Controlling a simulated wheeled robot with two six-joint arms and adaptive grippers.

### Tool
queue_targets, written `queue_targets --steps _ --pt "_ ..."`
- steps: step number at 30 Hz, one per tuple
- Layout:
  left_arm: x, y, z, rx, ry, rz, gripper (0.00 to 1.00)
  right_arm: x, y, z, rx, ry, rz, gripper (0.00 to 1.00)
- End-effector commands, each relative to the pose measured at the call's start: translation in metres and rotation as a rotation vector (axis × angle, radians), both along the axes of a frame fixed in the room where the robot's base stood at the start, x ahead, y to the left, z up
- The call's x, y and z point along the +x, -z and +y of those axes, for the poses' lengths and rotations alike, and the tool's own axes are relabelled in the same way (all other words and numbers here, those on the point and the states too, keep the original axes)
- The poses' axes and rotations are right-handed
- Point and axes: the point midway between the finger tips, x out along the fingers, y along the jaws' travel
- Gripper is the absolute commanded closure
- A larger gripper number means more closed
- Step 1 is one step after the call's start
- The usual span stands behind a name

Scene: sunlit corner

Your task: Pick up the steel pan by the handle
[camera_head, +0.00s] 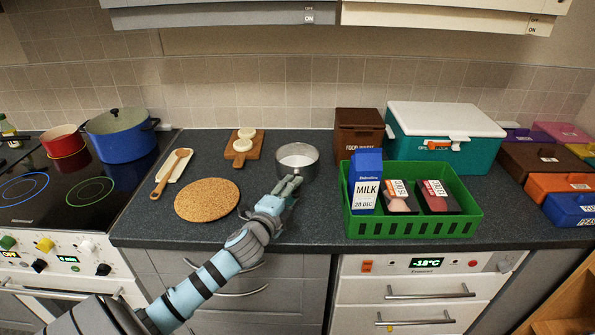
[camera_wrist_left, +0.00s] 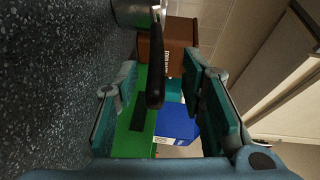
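The steel pan (camera_head: 297,155) stands on the dark counter, left of the green basket. Its silver side shows at the top of the left wrist view (camera_wrist_left: 130,12). Its black handle (camera_wrist_left: 155,75) points toward my left gripper (camera_head: 289,186), which hides the handle in the head view. In the left wrist view the fingers of my left gripper (camera_wrist_left: 162,82) are apart. The handle lies in the space between them, with a visible gap on each side. My right gripper is in neither view.
A green basket (camera_head: 415,228) with a milk carton (camera_head: 366,185) and packs stands to the right. A brown box (camera_head: 357,135) and a teal cooler (camera_head: 445,150) are behind. A cork mat (camera_head: 207,200) and wooden board (camera_head: 243,150) lie left of the pan.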

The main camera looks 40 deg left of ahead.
Motion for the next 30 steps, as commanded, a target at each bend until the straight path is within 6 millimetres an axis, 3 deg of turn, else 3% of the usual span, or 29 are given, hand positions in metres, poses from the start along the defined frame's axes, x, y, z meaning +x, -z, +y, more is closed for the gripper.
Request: queue_targets --steps 6,12,19,30 --pt "0.034 0.009 0.011 -0.002 -0.002 0.001 0.63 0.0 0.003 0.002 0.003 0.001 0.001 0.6" --pt "0.036 0.009 0.012 0.0 0.0 0.001 0.63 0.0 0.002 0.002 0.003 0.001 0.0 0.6" --pt "0.036 0.009 0.012 0.0 0.0 0.001 0.99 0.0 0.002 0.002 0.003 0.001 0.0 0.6" --pt "0.036 0.007 0.011 0.003 0.002 -0.004 1.0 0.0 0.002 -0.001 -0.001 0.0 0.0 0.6"
